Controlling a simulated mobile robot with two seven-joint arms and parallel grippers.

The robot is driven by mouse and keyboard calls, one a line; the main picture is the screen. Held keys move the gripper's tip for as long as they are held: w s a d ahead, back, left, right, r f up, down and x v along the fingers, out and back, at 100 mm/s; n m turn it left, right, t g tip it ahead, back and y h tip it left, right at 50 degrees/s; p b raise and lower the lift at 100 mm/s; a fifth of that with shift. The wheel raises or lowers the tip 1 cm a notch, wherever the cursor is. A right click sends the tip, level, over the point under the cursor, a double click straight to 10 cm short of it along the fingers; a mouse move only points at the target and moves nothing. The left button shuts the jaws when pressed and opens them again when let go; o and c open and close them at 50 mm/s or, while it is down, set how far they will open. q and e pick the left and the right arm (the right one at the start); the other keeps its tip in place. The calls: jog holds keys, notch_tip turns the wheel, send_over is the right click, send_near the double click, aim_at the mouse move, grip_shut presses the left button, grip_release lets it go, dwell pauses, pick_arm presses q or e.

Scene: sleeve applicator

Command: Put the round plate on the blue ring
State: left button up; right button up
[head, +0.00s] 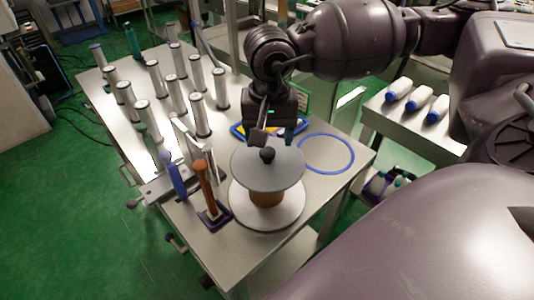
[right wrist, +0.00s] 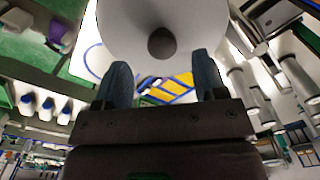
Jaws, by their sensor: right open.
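The round plate (head: 285,168) is grey with a black knob (head: 267,155) at its centre. It lies on top of a brown core (head: 266,199) above a wider pale disc (head: 288,213). The blue ring (head: 353,155) lies flat and empty on the table, right of the plate. My right gripper (head: 262,137) is open, close to the knob in the head view. In the right wrist view the plate (right wrist: 125,25) and its knob (right wrist: 162,43) show just beyond the open fingertips (right wrist: 162,64), with nothing between them. My left gripper is out of view.
Several metal cylinders (head: 199,117) stand on the left of the table. A brown-handled tool (head: 204,182) and a blue-handled one (head: 173,173) stand left of the plate. A blue-and-yellow item (head: 238,130) lies behind. White bottles (head: 420,98) lie on a side table.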

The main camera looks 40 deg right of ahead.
aim_at(268, 151)
notch_tip(268, 151, down, 5)
jog(key=shift+a+r, duration=0.1)
dwell(0.3)
grip_shut()
jog(key=shift+r, duration=0.1)
